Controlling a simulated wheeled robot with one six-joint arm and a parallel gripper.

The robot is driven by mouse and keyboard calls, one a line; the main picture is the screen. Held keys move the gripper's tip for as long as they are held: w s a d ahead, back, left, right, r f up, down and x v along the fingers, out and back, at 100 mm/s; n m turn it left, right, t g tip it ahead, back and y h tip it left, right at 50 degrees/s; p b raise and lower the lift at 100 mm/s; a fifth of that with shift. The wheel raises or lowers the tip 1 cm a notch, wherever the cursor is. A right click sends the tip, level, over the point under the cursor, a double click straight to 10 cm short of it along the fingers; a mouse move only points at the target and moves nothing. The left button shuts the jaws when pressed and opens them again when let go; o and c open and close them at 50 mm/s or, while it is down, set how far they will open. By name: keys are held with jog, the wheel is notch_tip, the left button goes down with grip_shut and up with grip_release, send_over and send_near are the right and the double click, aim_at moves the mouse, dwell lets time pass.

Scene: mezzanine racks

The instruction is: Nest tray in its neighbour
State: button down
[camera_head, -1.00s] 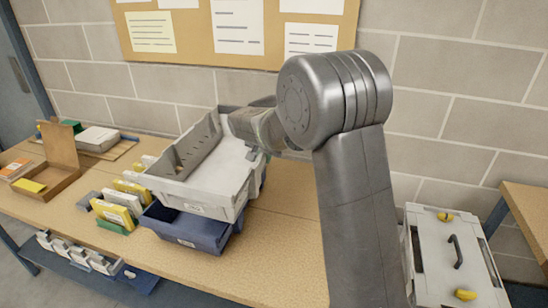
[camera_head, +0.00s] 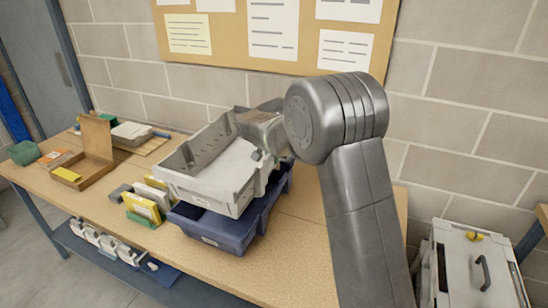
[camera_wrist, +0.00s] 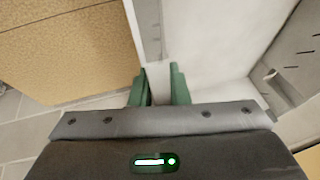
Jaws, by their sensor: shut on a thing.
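A light grey tray (camera_head: 238,200) with a sloped high side is above a blue tray (camera_head: 228,232) on the workbench. The grey tray sits off to the left and back, so the blue tray's front and right sides show. I cannot tell whether the two trays touch. My gripper (camera_head: 268,150) is at the grey tray's right side. In the wrist view, the green fingers of my gripper (camera_wrist: 158,88) are shut on the grey tray's wall (camera_wrist: 152,35), with its pale inside to the right. The blue tray's inside is mostly hidden.
Yellow and white boxes (camera_head: 145,202) stand close left of the trays. A brown open box (camera_head: 95,165) and a white stack (camera_head: 131,134) lie farther left. The workbench (camera_head: 290,232) is clear to the right. A block wall with a noticeboard (camera_head: 225,40) stands behind. A pale case (camera_head: 468,262) is at lower right.

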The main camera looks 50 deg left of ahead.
jog(key=shift+f+b, duration=1.05)
jog(key=shift+f, duration=0.35)
jog(key=shift+f+b, duration=1.65)
jog(key=shift+f, duration=0.35)
jog(key=shift+f+b, duration=1.45)
jog(key=shift+f, duration=0.25)
